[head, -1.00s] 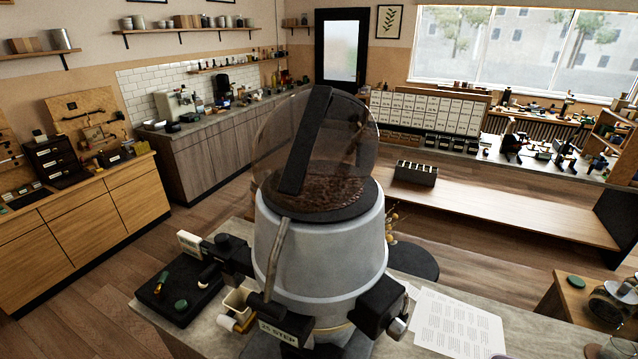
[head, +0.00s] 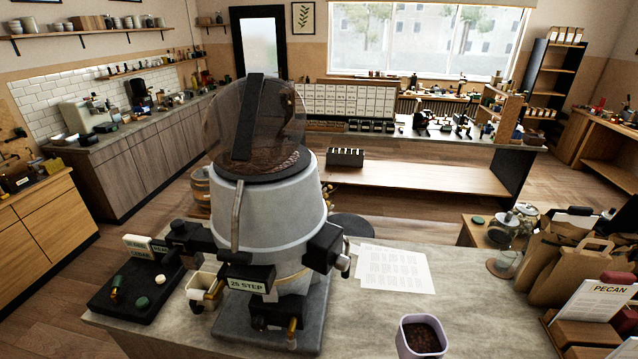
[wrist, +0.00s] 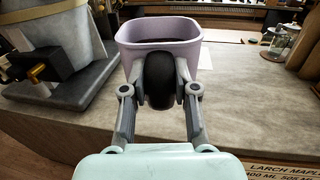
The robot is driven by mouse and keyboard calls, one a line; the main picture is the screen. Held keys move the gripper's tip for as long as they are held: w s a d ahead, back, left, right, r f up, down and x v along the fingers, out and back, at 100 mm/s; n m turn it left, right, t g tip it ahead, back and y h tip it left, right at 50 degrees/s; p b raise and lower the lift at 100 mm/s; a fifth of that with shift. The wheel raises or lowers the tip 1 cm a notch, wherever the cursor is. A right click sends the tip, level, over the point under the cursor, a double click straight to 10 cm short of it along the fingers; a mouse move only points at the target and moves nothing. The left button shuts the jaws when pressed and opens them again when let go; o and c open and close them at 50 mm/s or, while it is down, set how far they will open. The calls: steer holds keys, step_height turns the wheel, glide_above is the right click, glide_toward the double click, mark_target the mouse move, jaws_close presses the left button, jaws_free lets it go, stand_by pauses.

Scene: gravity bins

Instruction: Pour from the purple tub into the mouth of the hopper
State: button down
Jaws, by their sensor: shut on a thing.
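The purple tub (head: 407,340) is at the bottom of the head view, about upright, with dark brown contents inside. I cannot tell whether the tub's base is clear of the counter. The hopper (head: 290,125) is a clear brownish dome on top of a grey machine, left of the tub and higher. A dark bar crosses the dome, and dark brown material lies at its base. The hopper's mouth is not clearly visible.
The machine's grey body (head: 270,215) stands on the stone counter (head: 460,270). A black tray (head: 120,300) with small items lies left. White papers (head: 395,268) lie behind the tub. Paper bags (head: 565,260) and a PECAN card (head: 600,305) stand right.

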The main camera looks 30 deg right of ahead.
steer(key=w+a+f+n+y, duration=0.1)
steer(key=a+n+y, duration=0.4)
steer(key=a, duration=1.3)
steer(key=w+a+f+n+y, duration=0.1)
steer(key=w+a+n+y, duration=0.2)
steer(key=a+n+y, duration=0.3)
steer(key=a+y, duration=0.5)
steer(key=a, duration=0.8)
steer(key=shift+w+f+y, duration=0.15)
steer(key=shift+f+y, duration=0.15)
steer(key=shift+f, duration=0.05)
